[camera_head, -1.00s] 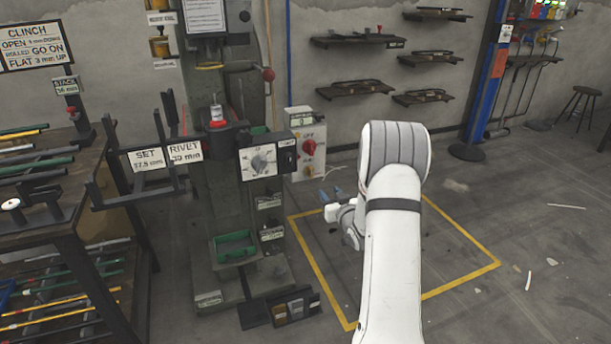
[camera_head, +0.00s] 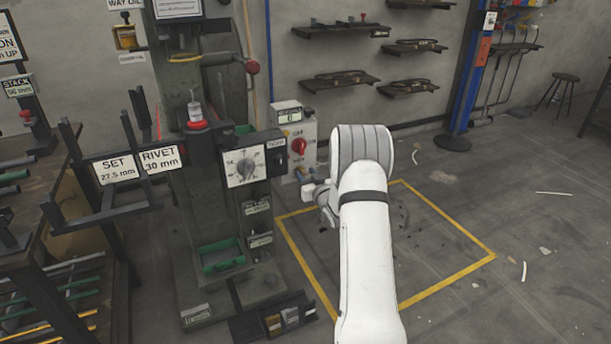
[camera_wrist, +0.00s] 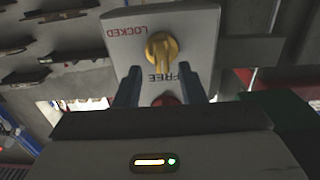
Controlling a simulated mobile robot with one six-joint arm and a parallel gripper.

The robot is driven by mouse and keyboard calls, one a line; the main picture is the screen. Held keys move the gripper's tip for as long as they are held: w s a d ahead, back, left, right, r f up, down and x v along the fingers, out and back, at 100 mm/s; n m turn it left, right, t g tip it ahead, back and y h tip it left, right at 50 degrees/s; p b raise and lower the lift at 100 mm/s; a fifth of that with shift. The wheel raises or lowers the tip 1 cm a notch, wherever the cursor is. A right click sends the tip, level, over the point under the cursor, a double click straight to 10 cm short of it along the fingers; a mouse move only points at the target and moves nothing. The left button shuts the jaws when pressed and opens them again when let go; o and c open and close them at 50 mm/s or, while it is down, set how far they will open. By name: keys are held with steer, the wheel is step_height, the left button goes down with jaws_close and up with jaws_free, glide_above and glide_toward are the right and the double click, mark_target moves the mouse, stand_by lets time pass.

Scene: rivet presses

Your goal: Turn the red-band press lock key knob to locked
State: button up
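The red-band press (camera_head: 197,125) stands left of centre in the head view, with a white control box (camera_head: 283,122) on its right side. In the wrist view the yellow key knob (camera_wrist: 161,48) is on a pale panel (camera_wrist: 196,25) that appears upside down. LOCKED is printed left of the knob and FREE at its lower end. The knob's bar runs nearly vertical, towards FREE. My gripper (camera_wrist: 161,70) is open, its blue fingers apart below the knob, not visibly touching it. In the head view my gripper (camera_head: 309,184) is close to the box's lower part.
A red knob (camera_head: 299,147) is on the box, above my gripper. A rack with bars (camera_head: 70,275) stands at left. Wall shelves (camera_head: 340,80) are behind.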

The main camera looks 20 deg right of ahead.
steer(key=shift+w+a, duration=0.15)
steer(key=shift+w, duration=0.4)
steer(key=shift+c, duration=0.2)
